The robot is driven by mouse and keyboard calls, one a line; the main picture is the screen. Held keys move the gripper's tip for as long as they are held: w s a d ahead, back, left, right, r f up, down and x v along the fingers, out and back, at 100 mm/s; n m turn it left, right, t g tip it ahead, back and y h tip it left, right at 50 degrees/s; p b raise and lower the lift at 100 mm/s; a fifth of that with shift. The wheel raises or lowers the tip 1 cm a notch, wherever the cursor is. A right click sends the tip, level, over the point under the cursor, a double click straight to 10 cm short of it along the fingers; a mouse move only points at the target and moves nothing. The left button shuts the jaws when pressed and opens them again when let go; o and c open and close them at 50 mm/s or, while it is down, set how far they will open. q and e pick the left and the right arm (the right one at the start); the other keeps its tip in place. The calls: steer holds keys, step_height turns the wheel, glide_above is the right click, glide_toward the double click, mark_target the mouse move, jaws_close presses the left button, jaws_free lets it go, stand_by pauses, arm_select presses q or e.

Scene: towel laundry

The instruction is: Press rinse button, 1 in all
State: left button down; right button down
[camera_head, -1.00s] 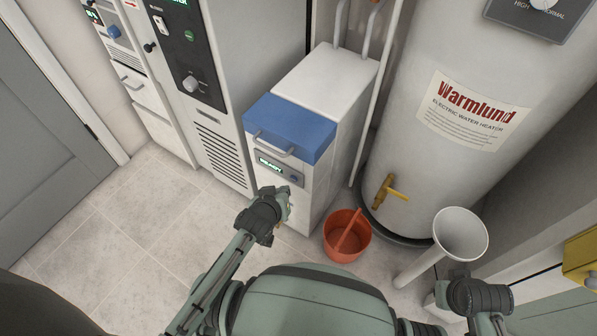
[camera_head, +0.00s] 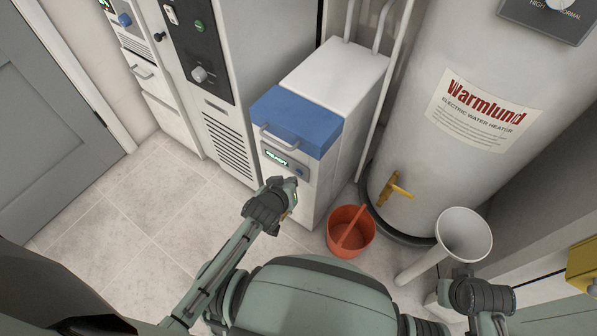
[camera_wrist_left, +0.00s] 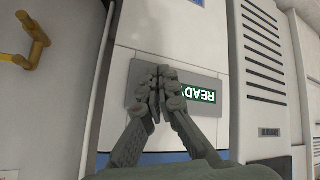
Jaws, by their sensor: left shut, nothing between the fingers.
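The white machine (camera_head: 320,190) with a blue lid has a grey panel on its front. The panel's green READY display (camera_head: 277,158) also shows in the wrist view (camera_wrist_left: 202,95). A small dark blue button (camera_head: 302,171) sits right of the display. My left gripper (camera_head: 292,184) is shut and empty, with its fingertips close to the panel, just below the button in the head view. In the wrist view the fingertips (camera_wrist_left: 160,76) overlap the panel and hide the button. I cannot tell whether they touch it.
An orange bucket (camera_head: 351,231) stands on the floor right of the machine. The water heater (camera_head: 430,110) with a yellow tap (camera_head: 397,187) is behind it. A white funnel-topped pipe (camera_head: 464,236) stands at right. Tiled floor at left is clear.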

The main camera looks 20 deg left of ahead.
arm_select(q)
steer(key=shift+w, duration=0.1)
stand_by(0.6)
steer(key=shift+w+d, duration=0.15)
steer(key=shift+w, duration=0.15)
steer(key=shift+w+d, duration=0.15)
steer(key=shift+w, duration=0.2)
stand_by(0.6)
stand_by(0.3)
steer(key=shift+s+a+p, duration=0.25)
steer(key=shift+s+p, duration=0.45)
steer(key=shift+s, duration=0.05)
steer(key=shift+s, duration=0.15)
